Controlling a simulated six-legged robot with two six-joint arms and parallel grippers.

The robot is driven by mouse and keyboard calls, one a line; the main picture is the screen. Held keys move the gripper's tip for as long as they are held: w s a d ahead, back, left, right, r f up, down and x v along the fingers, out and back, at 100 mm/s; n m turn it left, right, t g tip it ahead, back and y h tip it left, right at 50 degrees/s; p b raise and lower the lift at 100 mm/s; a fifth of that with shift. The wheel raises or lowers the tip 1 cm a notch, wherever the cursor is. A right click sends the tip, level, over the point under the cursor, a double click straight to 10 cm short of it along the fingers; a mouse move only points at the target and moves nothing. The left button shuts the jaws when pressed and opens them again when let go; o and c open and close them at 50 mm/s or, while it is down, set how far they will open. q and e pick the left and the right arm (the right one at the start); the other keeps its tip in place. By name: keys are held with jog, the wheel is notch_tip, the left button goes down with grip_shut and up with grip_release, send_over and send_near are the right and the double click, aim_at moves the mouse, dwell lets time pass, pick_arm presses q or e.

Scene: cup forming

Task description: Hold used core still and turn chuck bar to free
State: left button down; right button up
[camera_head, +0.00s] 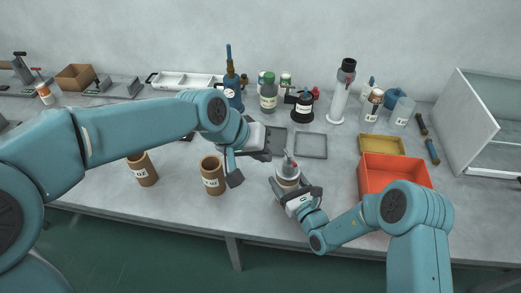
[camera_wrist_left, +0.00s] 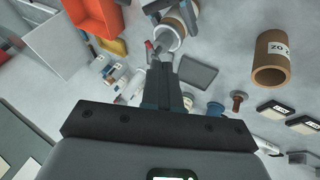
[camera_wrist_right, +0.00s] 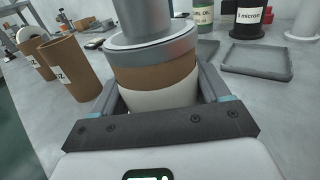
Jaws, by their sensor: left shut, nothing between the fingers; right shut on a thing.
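The used core (camera_wrist_right: 155,75) is a brown cylinder with a white band, held upright in my right gripper. My right gripper (camera_head: 288,186) is shut around its sides, low over the bench. A grey metal chuck (camera_wrist_right: 150,25) sits on top of the core, and its upper part is cut off in the right wrist view. The chuck bar (camera_wrist_left: 149,46), with a red end, shows in the left wrist view beside my left fingertips. My left gripper (camera_wrist_left: 161,54) is shut and empty; I cannot tell if it touches the bar.
Two brown labelled cores (camera_head: 142,169) (camera_head: 213,175) stand on the bench to the left. An orange bin (camera_head: 394,171) stands to the right, with a yellow tray (camera_head: 382,145) behind it. A flat grey tray (camera_head: 311,146) lies behind the core. Bottles line the back.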

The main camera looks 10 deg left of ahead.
jog(key=shift+a, duration=0.15)
pick_arm(q)
jog(key=shift+v, duration=0.9)
pick_arm(e)
jog(key=shift+r, duration=0.1)
pick_arm(q)
jog(key=shift+s+d, duration=0.1)
jog(key=shift+d, duration=0.05)
